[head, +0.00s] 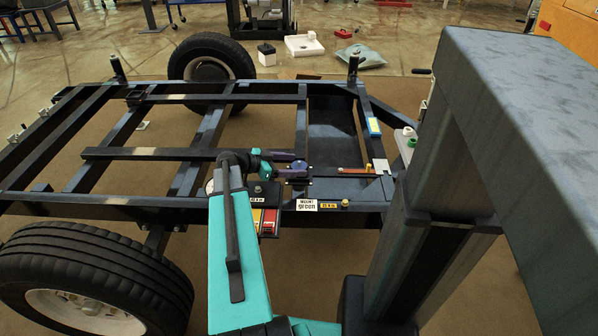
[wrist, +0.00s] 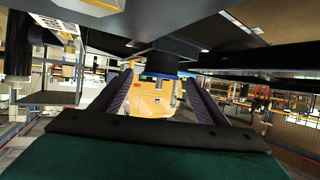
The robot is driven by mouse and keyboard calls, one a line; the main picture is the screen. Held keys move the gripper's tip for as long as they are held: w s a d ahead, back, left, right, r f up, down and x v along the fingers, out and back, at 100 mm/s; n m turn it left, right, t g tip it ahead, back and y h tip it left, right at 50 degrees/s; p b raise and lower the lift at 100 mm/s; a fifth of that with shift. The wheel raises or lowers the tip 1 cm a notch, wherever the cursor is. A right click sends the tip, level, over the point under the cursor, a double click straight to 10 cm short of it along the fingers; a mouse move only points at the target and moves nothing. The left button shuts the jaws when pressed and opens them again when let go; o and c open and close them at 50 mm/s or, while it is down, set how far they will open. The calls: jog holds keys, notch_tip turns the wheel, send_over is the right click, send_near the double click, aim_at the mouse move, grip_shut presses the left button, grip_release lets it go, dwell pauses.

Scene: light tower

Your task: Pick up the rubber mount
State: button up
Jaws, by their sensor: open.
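My gripper (head: 297,168) is at the inner side of the dark trailer frame, pointing right, with its two purple fingers apart. In the wrist view, the gripper (wrist: 158,78) has one finger on each side of a short dark round piece with a blue band, which looks like the rubber mount (wrist: 158,62). This piece is near the fingertips, under a dark surface at the top of the picture. I cannot tell whether either finger touches it. In the head view the gripper mostly hides that spot.
A white "MOUNT green" label (head: 307,204) and yellow and red bins (head: 269,221) are on the near rail. The dark trailer frame (head: 130,153) has open gaps. A large wheel (head: 90,285) stands in front. A box with white and green pieces (head: 410,140) is at right.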

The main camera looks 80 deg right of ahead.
aim_at(293, 168)
jog(key=shift+c, duration=0.3)
jog(key=c, duration=1.2)
jog(key=shift+c, duration=0.2)
jog(key=shift+r, duration=0.1)
notch_tip(293, 168, up, 10)
jog(key=p, duration=0.2)
